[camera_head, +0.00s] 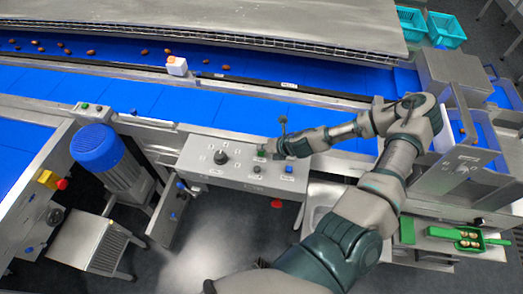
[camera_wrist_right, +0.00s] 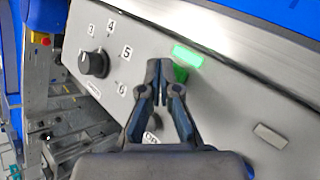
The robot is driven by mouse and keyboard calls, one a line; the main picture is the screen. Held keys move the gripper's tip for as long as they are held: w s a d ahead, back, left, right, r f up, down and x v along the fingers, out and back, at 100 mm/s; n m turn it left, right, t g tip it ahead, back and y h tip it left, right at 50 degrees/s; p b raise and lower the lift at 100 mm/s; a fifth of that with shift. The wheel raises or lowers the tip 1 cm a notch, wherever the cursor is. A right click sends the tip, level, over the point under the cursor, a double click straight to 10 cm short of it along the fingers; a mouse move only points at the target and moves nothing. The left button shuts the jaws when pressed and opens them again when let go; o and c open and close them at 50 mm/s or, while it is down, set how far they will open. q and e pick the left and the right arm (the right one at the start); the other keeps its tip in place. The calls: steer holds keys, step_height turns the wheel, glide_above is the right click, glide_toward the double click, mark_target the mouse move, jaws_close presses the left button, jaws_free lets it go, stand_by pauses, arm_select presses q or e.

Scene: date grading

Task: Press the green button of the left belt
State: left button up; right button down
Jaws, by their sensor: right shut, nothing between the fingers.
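The grey control panel (camera_head: 235,178) stands in front of the blue belts in the head view, with a black dial (camera_head: 221,157) on its left part. My right gripper (camera_head: 270,151) reaches in from the right to the panel's upper middle. In the right wrist view its fingers (camera_wrist_right: 161,72) are shut and empty, with the tips at a green button (camera_wrist_right: 181,74). The fingers partly cover this button, and I cannot tell whether they touch it. A lit green bar (camera_wrist_right: 187,55) sits just above it. The dial (camera_wrist_right: 95,63) is to the left. My left gripper is not in view.
A small box (camera_head: 92,112) with coloured buttons sits above the blue motor (camera_head: 97,147) at left. A red button (camera_head: 277,204) sticks out below the panel. Brown dates (camera_head: 91,52) and a white block (camera_head: 176,66) lie along the back belt. Green trays (camera_head: 468,240) are at right.

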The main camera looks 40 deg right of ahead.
mark_target(263, 153)
steer(key=shift+r, duration=0.4)
step_height(263, 153, up, 5)
steer(key=p, duration=0.4)
steer(key=shift+r+p, duration=0.1)
steer(key=shift+p, duration=0.2)
stand_by(0.6)
